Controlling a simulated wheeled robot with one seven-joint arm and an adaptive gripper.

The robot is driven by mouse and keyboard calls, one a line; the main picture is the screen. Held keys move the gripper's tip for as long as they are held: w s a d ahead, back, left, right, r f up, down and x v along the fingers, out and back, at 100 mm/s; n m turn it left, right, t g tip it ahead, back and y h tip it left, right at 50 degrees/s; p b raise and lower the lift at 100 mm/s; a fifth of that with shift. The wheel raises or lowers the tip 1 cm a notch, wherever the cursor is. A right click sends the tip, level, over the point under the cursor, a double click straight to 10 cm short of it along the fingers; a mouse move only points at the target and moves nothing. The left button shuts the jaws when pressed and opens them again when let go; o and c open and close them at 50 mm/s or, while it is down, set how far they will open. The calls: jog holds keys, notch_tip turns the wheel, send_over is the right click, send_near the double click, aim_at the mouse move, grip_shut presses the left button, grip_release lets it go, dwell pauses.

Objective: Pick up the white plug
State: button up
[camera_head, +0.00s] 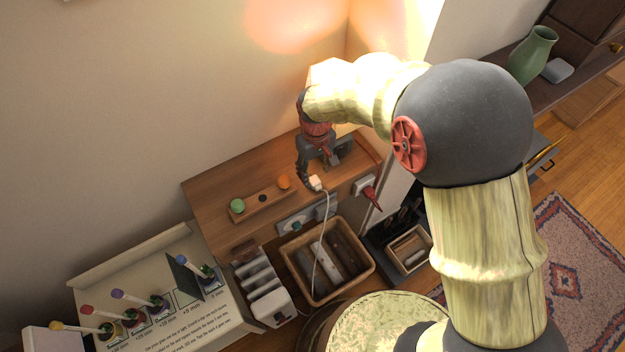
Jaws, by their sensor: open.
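The small white plug (316,183) is at the front part of the wooden cabinet top, with its pale cable (327,225) running down past the front. My gripper (317,173), dark grey with red parts, is pointed down right at the plug. Its jaws are open, with one dark finger just left of the plug. I cannot tell whether the fingers touch the plug or how far they reach around it. My gripper and wrist hide part of the cabinet top behind.
A wooden holder with a green ball (237,205) and an orange ball (283,181) lies left of my gripper. A white socket block (363,186) with a red plug is to the right. A basket (369,263) and a white slotted rack (270,304) stand in front. Walls close off the back.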

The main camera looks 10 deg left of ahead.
aim_at(315, 180)
notch_tip(315, 180, down, 4)
jog(key=shift+a+f+b, duration=0.1)
jog(key=shift+b, duration=0.6)
jog(key=shift+c, duration=1.2)
grip_shut()
